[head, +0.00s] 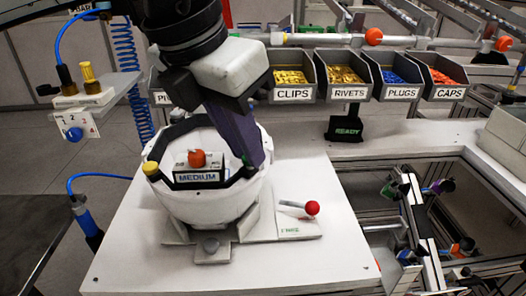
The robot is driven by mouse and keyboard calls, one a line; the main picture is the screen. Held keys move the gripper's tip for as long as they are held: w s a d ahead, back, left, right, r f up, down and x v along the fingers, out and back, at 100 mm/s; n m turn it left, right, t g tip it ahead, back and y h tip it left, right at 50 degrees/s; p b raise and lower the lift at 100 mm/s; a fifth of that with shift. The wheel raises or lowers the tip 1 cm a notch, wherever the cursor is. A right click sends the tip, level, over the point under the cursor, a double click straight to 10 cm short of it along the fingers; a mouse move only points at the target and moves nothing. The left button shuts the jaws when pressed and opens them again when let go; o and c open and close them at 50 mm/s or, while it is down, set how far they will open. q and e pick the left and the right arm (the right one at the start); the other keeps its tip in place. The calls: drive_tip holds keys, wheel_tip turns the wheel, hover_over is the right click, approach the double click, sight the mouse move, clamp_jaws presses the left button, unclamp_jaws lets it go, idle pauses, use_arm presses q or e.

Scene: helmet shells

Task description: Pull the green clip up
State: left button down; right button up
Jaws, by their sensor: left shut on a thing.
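The white helmet shell (205,205) sits in a fixture on the white table. A yellow clip (150,168) shows on its left rim. The green clip (246,160) shows only as a small green bit at the right rim, mostly hidden by my left gripper. My left gripper (254,160) reaches down from above, its dark fingers at the right rim, shut on the green clip. A block with an orange-red knob (196,158) and a MEDIUM label (198,177) sits inside the shell's opening. My right gripper is not in view.
A lever with a red ball (312,208) stands right of the fixture. Labelled bins of clips (293,93), rivets (349,94), plugs (402,93) and caps (450,93) line the back. A black READY sign (346,131) stands below them. The table's front right is clear.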

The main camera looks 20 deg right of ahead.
use_arm(q)
drive_tip(key=shift+r, duration=0.25)
drive_tip(key=c, duration=1.7)
unclamp_jaws()
drive_tip(key=v, duration=1)
drive_tip(key=shift+s+a+r+b, duration=0.1)
drive_tip(key=shift+b, duration=0.2)
